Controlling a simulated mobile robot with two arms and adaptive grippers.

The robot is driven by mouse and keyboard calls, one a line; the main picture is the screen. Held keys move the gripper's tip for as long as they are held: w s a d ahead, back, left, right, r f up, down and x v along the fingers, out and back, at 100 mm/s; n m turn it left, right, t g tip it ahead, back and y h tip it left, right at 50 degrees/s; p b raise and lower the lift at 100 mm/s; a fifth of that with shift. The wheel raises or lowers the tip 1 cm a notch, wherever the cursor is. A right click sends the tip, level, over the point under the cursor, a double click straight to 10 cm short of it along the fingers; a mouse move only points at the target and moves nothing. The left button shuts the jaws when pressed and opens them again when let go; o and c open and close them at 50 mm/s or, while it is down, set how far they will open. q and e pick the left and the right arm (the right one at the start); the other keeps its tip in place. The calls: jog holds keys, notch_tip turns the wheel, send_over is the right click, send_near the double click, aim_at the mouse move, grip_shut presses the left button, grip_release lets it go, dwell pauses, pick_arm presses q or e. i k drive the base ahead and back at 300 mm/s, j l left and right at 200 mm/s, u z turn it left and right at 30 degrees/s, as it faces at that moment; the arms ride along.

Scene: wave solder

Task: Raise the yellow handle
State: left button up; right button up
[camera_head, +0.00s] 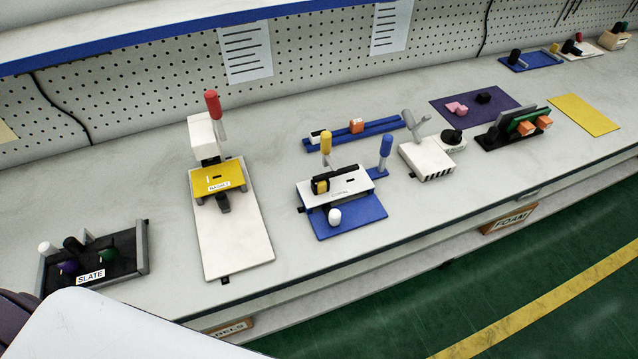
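The yellow handle (326,143) is a short upright knob at the back left of a fixture with a white top plate (352,181) and a blue base (350,219). A black bar lies across the plate, and a white knob (335,216) stands in front of it. I cannot tell how the handle's lever is hinged. A similar blue handle (386,146) stands to its right. Neither gripper is in view, and nothing touches the yellow handle.
A red-handled press (212,104) with a yellow block (218,180) stands to the left. A dark SLATE tray (125,262) is at far left. A blue rail (380,129) lies behind the fixture. A grey-levered white box (425,158) is to the right. A pegboard (330,60) closes the back.

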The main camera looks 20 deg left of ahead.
aim_at(326, 137)
jog(key=i+l, duration=0.1)
jog(key=l, duration=0.3)
jog(key=i+l+u, duration=0.1)
jog(key=l, duration=0.3)
jog(key=i+l, duration=0.1)
jog(key=l, duration=0.3)
jog(key=i+l+u, duration=0.1)
jog(key=l, duration=0.3)
